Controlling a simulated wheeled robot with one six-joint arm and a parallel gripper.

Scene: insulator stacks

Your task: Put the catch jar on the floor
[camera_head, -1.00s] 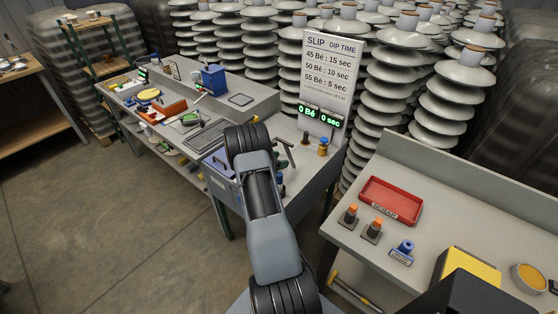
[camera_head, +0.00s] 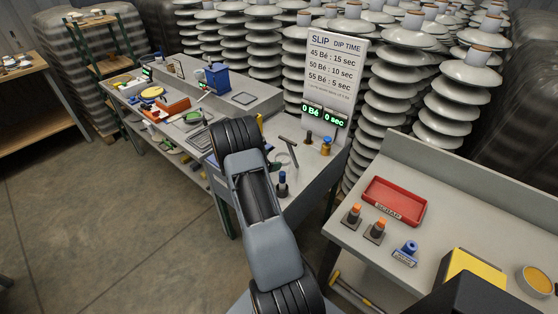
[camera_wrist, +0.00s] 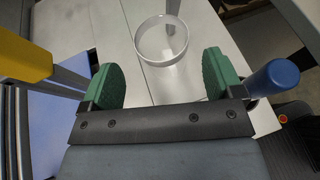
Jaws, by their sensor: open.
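A round, shallow-looking pale vessel with a light rim, which looks like the catch jar (camera_wrist: 162,42), stands on the grey bench top in the wrist view. It is ahead of my gripper (camera_wrist: 161,77), roughly centred between its two green-padded fingers. The fingers are wide apart with nothing between them. A thin grey post rises at the jar's far rim; I cannot tell whether it touches it.
In the wrist view, a yellow-handled tool (camera_wrist: 25,58) is close on the left and a blue handle (camera_wrist: 272,78) close on the right. In the head view, a red scrap tray (camera_head: 394,202) is on the right bench. Open concrete floor (camera_head: 110,215) lies at left.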

